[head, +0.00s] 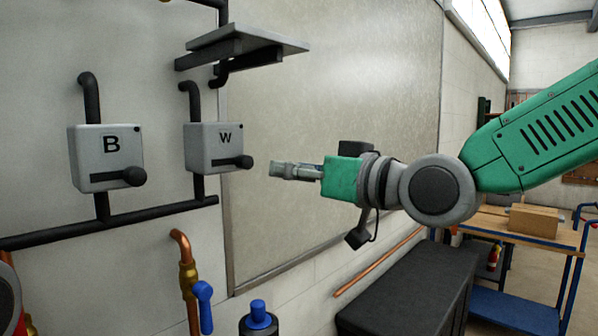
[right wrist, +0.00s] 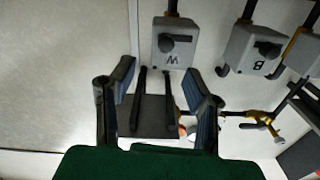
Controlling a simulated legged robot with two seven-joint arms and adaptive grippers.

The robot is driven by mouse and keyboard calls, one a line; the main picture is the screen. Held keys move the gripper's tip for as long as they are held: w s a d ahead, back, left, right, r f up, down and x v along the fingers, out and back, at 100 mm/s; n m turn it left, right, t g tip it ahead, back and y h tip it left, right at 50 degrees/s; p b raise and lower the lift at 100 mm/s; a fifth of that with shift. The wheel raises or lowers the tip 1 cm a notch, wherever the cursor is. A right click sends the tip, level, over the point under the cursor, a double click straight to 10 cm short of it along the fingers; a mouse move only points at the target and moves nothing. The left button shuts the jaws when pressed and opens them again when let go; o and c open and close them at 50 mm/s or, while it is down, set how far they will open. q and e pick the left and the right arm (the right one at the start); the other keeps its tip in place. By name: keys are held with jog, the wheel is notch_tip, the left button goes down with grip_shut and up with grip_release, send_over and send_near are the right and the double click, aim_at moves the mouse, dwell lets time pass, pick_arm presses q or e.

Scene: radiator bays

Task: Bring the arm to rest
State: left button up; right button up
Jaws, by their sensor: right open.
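My right arm comes in from the right in the head view, with green and grey links. Its gripper (head: 282,170) points left toward the wall, in the air to the right of the grey box marked W (head: 210,147). In the right wrist view the gripper (right wrist: 158,85) has its two fingers spread wide with nothing held between them. The W box shows there too (right wrist: 175,45), upside down and beyond the fingertips. A gap shows between the gripper and the box's black lever (head: 232,163). My left gripper is not in view.
A grey box marked B (head: 108,157) with a black lever hangs left of W. A shelf (head: 245,45) juts out above. A copper pipe with a blue-handled valve (head: 203,305) stands below. A black chest (head: 415,285) and a blue cart (head: 525,230) are at right.

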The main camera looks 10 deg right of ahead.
jog(key=shift+s+d, duration=0.35)
jog(key=s+d+f+m+g+h+b, duration=0.1)
jog(key=s+d+f+g+h+b, duration=0.1)
jog(key=f, duration=1.3)
jog(key=s+d+f+m+g+h+b, duration=0.2)
jog(key=f, duration=1.3)
jog(key=s+d+f+m+g+h+b, duration=0.1)
jog(key=s+d+f+g+h+b, duration=0.15)
jog(key=f, duration=1.15)
jog(key=s+d+f+g+h+b, duration=0.2)
jog(key=s+d+f, duration=0.3)
jog(key=s+f, duration=0.8)
jog(key=s+d+f+m+g+h+b, duration=0.1)
jog(key=s+d+f+g+b, duration=0.3)
jog(key=s+f, duration=0.8)
notch_tip(320, 180, down, 2)
jog(key=shift+s+d+f+g+h, duration=0.1)
jog(key=shift+s+d+g+h, duration=0.3)
jog(key=shift+d+g+h, duration=0.45)
